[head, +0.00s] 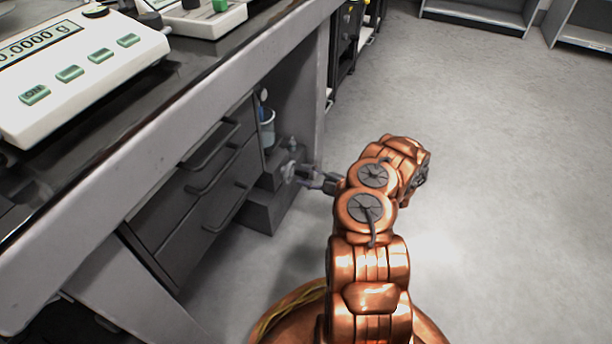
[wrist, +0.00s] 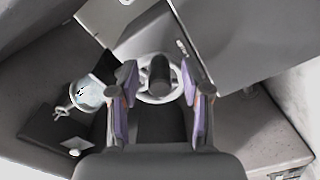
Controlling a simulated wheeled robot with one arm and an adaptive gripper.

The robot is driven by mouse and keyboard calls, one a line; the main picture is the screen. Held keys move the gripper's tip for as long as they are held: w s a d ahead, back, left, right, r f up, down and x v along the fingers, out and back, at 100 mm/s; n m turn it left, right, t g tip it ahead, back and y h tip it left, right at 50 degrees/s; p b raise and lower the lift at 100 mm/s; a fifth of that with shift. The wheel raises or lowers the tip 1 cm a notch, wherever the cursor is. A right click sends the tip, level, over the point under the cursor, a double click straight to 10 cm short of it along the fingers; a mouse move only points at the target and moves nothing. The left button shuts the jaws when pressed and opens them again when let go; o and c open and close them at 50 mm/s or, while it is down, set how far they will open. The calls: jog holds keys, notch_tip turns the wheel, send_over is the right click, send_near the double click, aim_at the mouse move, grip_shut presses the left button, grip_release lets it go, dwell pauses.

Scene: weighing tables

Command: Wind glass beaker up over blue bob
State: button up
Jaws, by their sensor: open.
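The glass beaker (head: 267,132) stands in the recess under the bench in the head view and looks bluish. The small blue bob (head: 263,95) shows just above its rim. In the wrist view the beaker (wrist: 86,96) is at the left, seen from above; I cannot make out the bob there. A pale handwheel (head: 289,171) stands in front of the beaker. In the wrist view the wheel (wrist: 146,97) has a dark knob (wrist: 160,75) between my fingers. My gripper (wrist: 160,84) is open, with purple pads either side of the knob; contact is unclear.
Grey drawers with bar handles (head: 212,178) stand left of the recess. The bench top (head: 125,112) overhangs them and carries a white balance (head: 75,75). A small pale knob (wrist: 74,152) is at lower left in the wrist view. Open floor (head: 490,160) lies to the right.

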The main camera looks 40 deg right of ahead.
jog(key=v, duration=1.2)
